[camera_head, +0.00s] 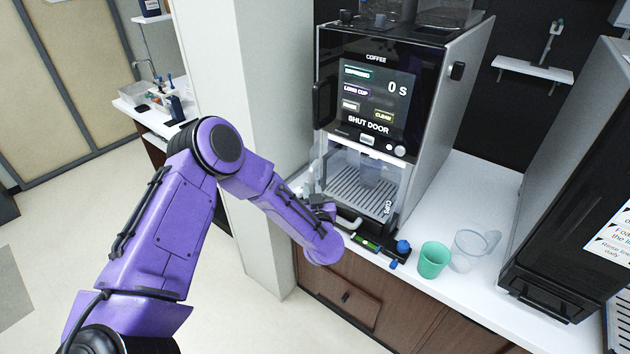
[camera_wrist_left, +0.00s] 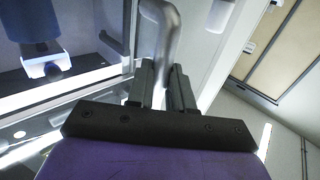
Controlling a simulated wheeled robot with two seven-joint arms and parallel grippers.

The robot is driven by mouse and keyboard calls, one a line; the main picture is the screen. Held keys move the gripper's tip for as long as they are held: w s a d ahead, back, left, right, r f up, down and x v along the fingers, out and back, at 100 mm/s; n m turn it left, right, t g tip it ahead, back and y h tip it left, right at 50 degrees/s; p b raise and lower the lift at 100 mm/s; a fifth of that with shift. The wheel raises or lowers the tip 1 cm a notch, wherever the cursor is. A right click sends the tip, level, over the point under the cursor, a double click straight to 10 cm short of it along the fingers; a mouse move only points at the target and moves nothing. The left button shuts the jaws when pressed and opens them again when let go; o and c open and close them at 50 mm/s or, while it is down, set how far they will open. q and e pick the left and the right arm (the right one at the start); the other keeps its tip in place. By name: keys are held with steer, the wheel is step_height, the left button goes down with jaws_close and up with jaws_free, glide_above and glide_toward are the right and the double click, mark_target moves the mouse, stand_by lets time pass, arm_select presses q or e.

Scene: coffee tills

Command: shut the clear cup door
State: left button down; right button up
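The coffee machine (camera_head: 455,115) stands on the white counter, and its screen (camera_head: 375,95) reads SHUT DOOR. The clear cup door (camera_head: 345,160) is at its lower front, before the cup bay with a slatted drip grate (camera_head: 362,192). How far the door stands open is hard to tell. My left gripper (camera_head: 325,207) is at the bay's lower left front. In the left wrist view, the fingers of my left gripper (camera_wrist_left: 163,88) are on both sides of a grey bar handle (camera_wrist_left: 167,30) and appear closed on it. My right gripper is not in view.
A green cup (camera_head: 433,260) and a clear jug (camera_head: 470,250) stand on the counter right of the machine. Small green and blue items (camera_head: 385,247) lie at its front edge. A dark machine (camera_head: 570,230) stands at far right.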

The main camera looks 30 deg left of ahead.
mark_target(316, 178)
arm_select(q)
steer(key=shift+w+a+b, duration=0.35)
steer(key=shift+w+b, duration=0.05)
steer(key=shift+w, duration=0.4)
steer(key=shift+w+a+b, duration=0.35)
steer(key=shift+w+b, duration=0.05)
steer(key=shift+w, duration=0.4)
steer(key=shift+w+a+b, duration=0.35)
steer(key=shift+w+b, duration=0.05)
steer(key=shift+w, duration=0.4)
steer(key=c, duration=0.9)
jaws_free()
steer(key=shift+d+r, duration=0.15)
steer(key=shift+s, duration=0.1)
steer(key=shift+s, duration=0.1)
